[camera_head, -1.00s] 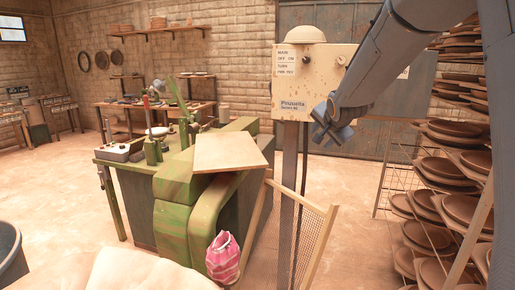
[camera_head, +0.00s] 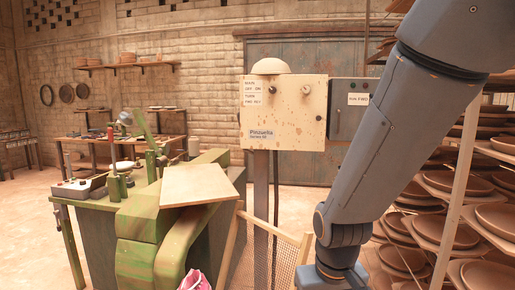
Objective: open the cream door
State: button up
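The cream door (camera_head: 284,113) is the front of a cream, rust-spotted box on a post, in the middle of the head view. It looks shut. My arm comes down from the upper right, to the right of the box and in front of the scene. Its wrist is at the bottom edge of the view, below and to the right of the door. My gripper's fingers are out of the picture, and nothing is seen touching the door.
A grey box (camera_head: 348,107) adjoins the cream box on its right. A green machine (camera_head: 148,222) with a tan board (camera_head: 198,185) stands at the front left. A mesh frame (camera_head: 265,255) leans before the post. Racks of brown plates (camera_head: 435,185) fill the right side.

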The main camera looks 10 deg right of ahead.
aim_at(289, 118)
jog(key=z, duration=0.65)
jog(key=i, duration=1.05)
jog(key=u, duration=0.05)
